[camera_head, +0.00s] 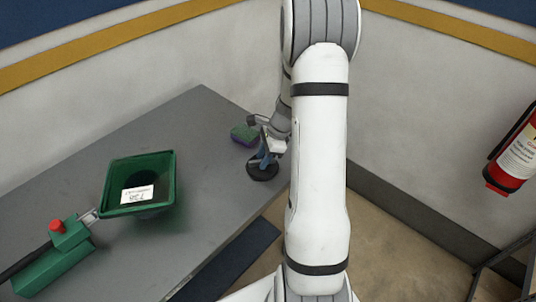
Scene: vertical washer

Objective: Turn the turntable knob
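My arm reaches down the middle of the head view and hides part of the table's right end. My gripper (265,153) is small and partly hidden there, with its tip at a round black piece (262,174) on the table near the right edge. That black piece may be the turntable knob; its details are too small to tell. I cannot tell whether the gripper touches it, or whether its fingers are open or shut. A green device (53,262) with a red knob (57,226) on top is at the lower left, far from my gripper.
A square green bin (113,200) with a white label stands on the grey table (195,120). A small green and purple block (243,132) lies just behind my gripper. Walls close off the back. A red extinguisher (511,155) hangs at right. The table's middle is clear.

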